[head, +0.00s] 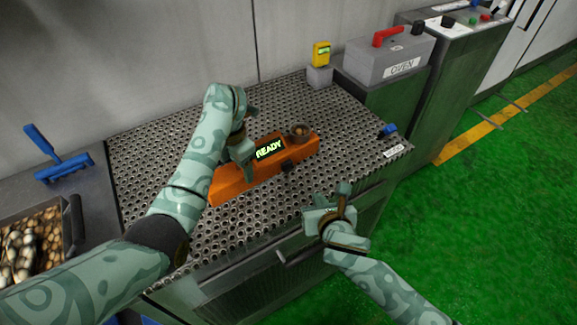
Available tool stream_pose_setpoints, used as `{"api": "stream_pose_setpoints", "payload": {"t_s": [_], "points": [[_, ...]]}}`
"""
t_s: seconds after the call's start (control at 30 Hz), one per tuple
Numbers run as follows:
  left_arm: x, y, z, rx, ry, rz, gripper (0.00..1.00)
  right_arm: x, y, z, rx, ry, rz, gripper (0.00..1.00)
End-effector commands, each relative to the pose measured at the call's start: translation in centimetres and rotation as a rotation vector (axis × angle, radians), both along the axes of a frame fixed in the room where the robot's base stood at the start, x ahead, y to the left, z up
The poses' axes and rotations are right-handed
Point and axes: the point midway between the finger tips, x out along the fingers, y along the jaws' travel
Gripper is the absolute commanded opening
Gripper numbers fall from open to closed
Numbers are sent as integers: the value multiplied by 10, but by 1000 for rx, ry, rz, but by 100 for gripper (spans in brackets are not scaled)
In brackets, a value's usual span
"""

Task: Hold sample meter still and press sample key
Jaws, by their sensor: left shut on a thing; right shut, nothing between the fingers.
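The orange sample meter (235,184) lies on the perforated metal table top. Its lit display (269,149) reads READY. A small round cup (300,130) with brown contents sits at its far right end. A small dark block on its front side (287,166) looks like the sample key. My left gripper (246,165) is shut on the sample meter, just left of the display; its fingertips are partly hidden. My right gripper (335,194) is shut and empty, in front of and to the right of the meter, apart from it.
A yellow meter (321,52) stands on a grey block behind. The grey oven box (388,62) with a red handle stands at the back right. A small blue object (388,130) lies near the right edge. A tray (74,222) and blue scoop (60,167) are at left.

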Motion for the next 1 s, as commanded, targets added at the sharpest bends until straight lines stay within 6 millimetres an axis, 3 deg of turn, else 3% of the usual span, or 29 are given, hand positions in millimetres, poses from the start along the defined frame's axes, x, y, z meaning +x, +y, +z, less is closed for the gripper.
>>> {"api": "stream_pose_setpoints", "payload": {"t_s": [0.23, 0.7, 1.0], "points": [[-4, 0, -6, -1, 16, 5, 27, 12, 10, -1, 4, 0, -1, 0], [-4, 0, -6, -1, 16, 4, 27, 60, 48, 0, 4, 1, 0, 0], [-4, 0, -6, 0, 15, 4, 27, 69, 55, 0, 4, 1, 0, 0]]}}
